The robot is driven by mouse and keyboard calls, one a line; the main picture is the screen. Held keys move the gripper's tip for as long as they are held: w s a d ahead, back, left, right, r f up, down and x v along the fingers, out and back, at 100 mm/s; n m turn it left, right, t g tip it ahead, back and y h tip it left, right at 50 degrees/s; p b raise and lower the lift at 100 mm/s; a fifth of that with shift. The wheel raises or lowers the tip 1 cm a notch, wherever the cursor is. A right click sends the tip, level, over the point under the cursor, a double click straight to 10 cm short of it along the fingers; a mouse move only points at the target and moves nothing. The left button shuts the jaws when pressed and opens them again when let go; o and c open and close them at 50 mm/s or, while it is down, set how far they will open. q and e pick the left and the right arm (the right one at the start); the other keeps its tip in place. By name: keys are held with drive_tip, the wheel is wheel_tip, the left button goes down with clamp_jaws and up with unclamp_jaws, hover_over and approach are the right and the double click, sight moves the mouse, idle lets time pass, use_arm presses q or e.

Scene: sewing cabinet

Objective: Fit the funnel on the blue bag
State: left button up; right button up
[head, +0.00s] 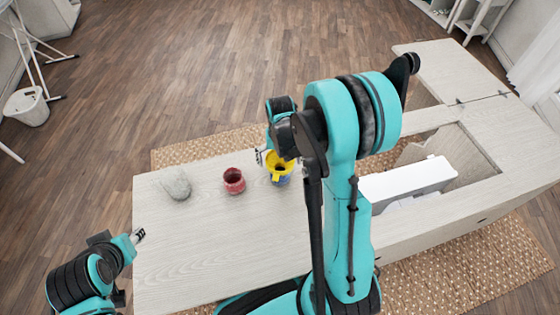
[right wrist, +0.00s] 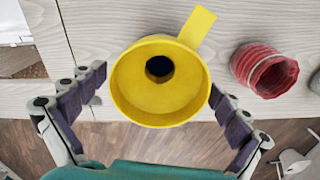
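The yellow funnel (head: 279,160) sits on top of the blue bag (head: 284,181) on the cabinet top; only a little blue shows beneath the funnel. In the right wrist view the funnel (right wrist: 160,98) faces me with its dark hole and a flat tab at upper right; it hides the bag there. My right gripper (right wrist: 160,85) is open, one finger on each side of the funnel rim, with narrow gaps at the fingertips. In the head view the arm partly hides this gripper. My left gripper (head: 138,235) is by the cabinet's left edge, away from the funnel; its opening is too small to read.
A red bag (head: 234,181) and a grey bag (head: 176,184) stand left of the blue one on the pale cabinet top (head: 200,240). A white sewing machine (head: 408,178) sits in the recess at right. The front left of the top is clear.

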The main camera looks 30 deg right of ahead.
wheel_tip(320, 180, up, 12)
drive_tip(key=s+a+r+n+t, duration=0.4)
drive_tip(key=s+a+t, duration=0.3)
drive_tip(key=s+a, duration=0.3)
drive_tip(key=shift+s+a+r+n, duration=0.25)
drive_tip(key=shift+s+r+n, duration=0.2)
drive_tip(key=shift+n, duration=0.15)
